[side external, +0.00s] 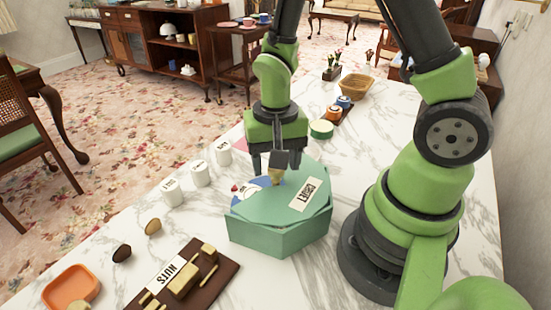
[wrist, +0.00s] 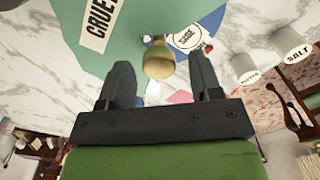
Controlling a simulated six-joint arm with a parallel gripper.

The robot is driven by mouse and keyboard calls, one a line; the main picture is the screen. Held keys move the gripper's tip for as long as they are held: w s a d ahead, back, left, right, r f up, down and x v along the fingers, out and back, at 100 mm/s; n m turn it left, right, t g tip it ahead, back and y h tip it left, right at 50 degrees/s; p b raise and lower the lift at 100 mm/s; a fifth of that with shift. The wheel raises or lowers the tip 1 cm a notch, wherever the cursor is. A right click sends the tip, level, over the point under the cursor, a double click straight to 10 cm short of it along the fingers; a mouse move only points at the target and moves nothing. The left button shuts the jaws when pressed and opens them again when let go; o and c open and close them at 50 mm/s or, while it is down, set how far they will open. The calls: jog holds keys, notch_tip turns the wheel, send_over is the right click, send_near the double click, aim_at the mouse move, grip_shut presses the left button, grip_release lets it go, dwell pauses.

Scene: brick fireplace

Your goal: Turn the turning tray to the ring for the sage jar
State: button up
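The turning tray is a teal eight-sided box (side external: 280,235) on the marble top, with a CRUET label (side external: 303,194) on its upper face. A blue wedge (side external: 262,182) shows on its far left side, with a white round mark near it that reads SAGE in the wrist view (wrist: 188,38). A small red dot (side external: 234,188) is beside that mark. A tan knob (side external: 276,176) stands on the tray; it also shows in the wrist view (wrist: 158,62). My gripper (side external: 277,163) points down over the knob, its fingers apart on either side. I cannot tell whether they touch it.
White labelled jars (side external: 200,174) stand in a row left of the tray; one reads SALT in the wrist view (wrist: 290,43). A brown NUTS board (side external: 190,275) and an orange dish (side external: 71,287) are in front. A basket (side external: 356,85) and small pots (side external: 343,102) stand behind.

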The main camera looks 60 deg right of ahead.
notch_tip(320, 180, up, 10)
dwell(0.7)
jog(key=s+a+r+n+t+y, duration=0.2)
jog(key=s+r+n+t, duration=0.3)
jog(key=r, duration=0.6)
jog(key=s+t, duration=0.2)
jog(key=s, duration=0.1)
jog(key=shift+s+a, duration=0.25)
